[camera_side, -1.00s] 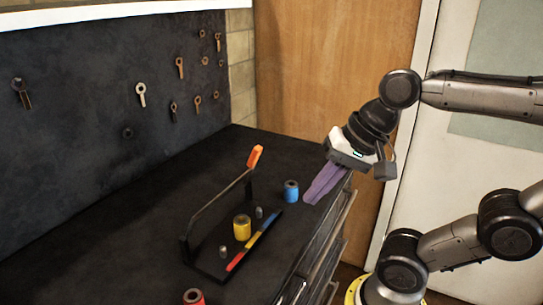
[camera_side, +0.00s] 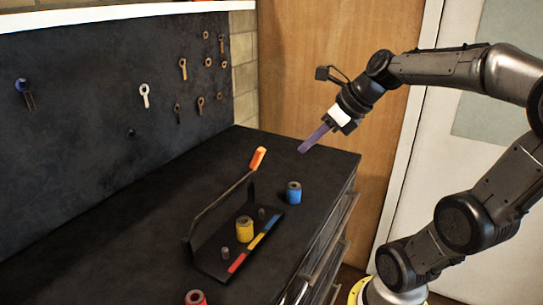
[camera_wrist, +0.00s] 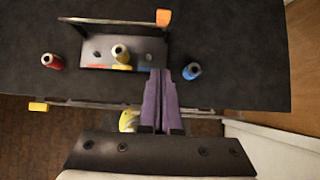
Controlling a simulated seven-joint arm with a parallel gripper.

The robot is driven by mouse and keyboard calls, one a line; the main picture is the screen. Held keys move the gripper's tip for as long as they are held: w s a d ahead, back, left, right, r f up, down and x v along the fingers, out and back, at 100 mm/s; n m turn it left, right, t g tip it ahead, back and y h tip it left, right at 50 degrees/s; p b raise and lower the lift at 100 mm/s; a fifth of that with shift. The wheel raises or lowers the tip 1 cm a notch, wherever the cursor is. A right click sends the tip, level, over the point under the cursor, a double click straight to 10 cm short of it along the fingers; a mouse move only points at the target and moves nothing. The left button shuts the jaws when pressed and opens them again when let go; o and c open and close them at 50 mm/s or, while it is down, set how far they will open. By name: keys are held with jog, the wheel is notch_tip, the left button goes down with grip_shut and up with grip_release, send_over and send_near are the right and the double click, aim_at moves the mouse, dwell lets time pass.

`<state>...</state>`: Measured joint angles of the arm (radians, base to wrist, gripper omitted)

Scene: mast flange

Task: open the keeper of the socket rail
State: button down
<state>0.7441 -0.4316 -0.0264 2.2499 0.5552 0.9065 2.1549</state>
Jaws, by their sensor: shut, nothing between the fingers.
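The socket rail (camera_side: 213,262) is a black base on the bench with a red, yellow and blue strip along its front. A yellow socket (camera_side: 244,229) stands on it between two grey pegs. The keeper (camera_side: 222,203) is a thin dark bar along the rail's back side, with an orange handle (camera_side: 258,158) raised at its right end. The bar and orange handle (camera_wrist: 163,18) also show in the wrist view. My gripper (camera_side: 302,150) is shut and empty, in the air to the right of the orange handle and apart from it. Its purple fingers (camera_wrist: 158,72) point toward the bench.
A blue socket (camera_side: 294,192) stands on the bench right of the rail, near my fingers in the wrist view. A red socket (camera_side: 195,298) stands at the front left. A dark pegboard (camera_side: 80,110) with hanging tools rises behind. The bench's far right is clear.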

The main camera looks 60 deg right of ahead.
jog(key=w+f, duration=0.5)
jog(key=w, duration=0.4)
jog(key=shift+w+f, duration=0.25)
jog(key=shift+f, duration=0.15)
jog(key=shift+w+r, duration=0.35)
jog(key=shift+w, duration=0.6)
jog(key=shift+w+r, duration=0.4)
jog(key=shift+w, duration=0.5)
jog(key=shift+w+r, duration=0.35)
jog(key=shift+w, duration=0.6)
